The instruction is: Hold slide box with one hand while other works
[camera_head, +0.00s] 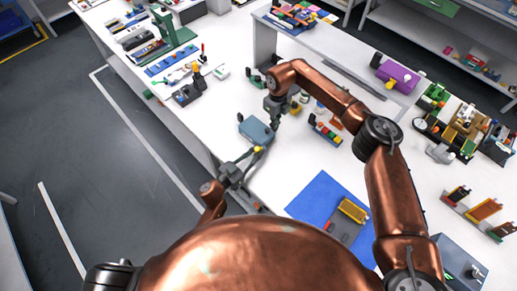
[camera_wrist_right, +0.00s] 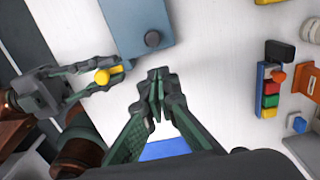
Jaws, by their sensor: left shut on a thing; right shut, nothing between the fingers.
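The slide box, a grey-blue box (camera_head: 257,130) with a dark round knob, lies on the white table; it also shows at the top of the right wrist view (camera_wrist_right: 138,18). My left gripper (camera_head: 258,153) is at the box's near edge. In the right wrist view its fingers (camera_wrist_right: 112,74) close around a yellow knob (camera_wrist_right: 102,76), tips by the box corner. Whether the knob belongs to the box is unclear. My right gripper (camera_wrist_right: 157,85) is shut and empty, beside the box and apart from it; in the head view it points down (camera_head: 275,112).
A blue mat (camera_head: 306,200) with a grey and yellow item lies at the near right. A rack of coloured blocks (camera_head: 326,132) stands right of my right gripper. Tools (camera_head: 188,92) and a green stand (camera_head: 172,35) are at the far left.

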